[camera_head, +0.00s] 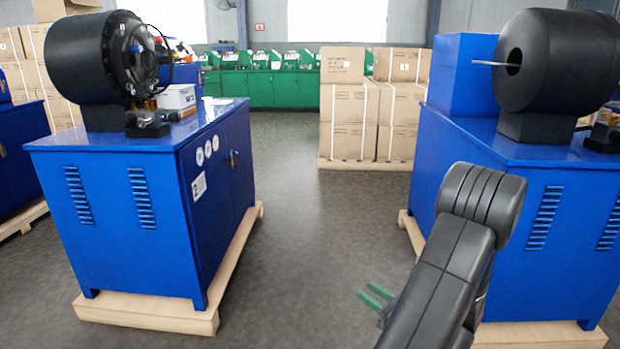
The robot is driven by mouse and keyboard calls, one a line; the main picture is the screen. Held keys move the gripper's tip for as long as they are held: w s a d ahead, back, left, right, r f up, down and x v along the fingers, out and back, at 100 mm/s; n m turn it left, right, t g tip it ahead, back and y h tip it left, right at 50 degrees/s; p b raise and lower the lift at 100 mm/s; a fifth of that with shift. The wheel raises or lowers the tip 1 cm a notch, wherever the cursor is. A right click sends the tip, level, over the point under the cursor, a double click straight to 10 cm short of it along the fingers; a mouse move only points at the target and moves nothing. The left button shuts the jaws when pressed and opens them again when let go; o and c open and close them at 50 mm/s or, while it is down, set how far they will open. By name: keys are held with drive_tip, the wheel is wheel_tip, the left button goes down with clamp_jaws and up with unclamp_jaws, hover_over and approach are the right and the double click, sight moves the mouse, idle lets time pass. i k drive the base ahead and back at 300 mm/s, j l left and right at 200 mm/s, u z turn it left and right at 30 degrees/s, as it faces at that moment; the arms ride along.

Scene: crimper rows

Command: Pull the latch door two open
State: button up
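The blue crimper cabinet on the left has a door side facing the aisle, seen at a steep angle. Its near door panel (208,225) bears a white label with a 2 (198,186) and round white stickers above it. A small latch handle (233,158) sits near the seam between the panels. The doors look shut. My gripper (363,290) has green fingers that stand a little apart, with nothing seen between them. It is low over the aisle floor, to the right of the cabinet and well apart from it. My dark arm hides part of the gripper.
A second blue crimper cabinet (545,215) stands at right, behind my arm. Wooden pallets (150,313) stick out under both cabinets. Stacked cartons (350,125) stand at the aisle's far end, before green benches (262,92). The grey floor (300,200) between the cabinets is clear.

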sight(238, 124)
drive_tip(key=i+u, duration=0.1)
drive_tip(key=i, duration=0.45)
drive_tip(key=i+l+u, duration=0.1)
drive_tip(key=i, duration=0.5)
drive_tip(key=i+l, duration=0.15)
drive_tip(key=i, duration=0.4)
drive_tip(key=j+u, duration=0.05)
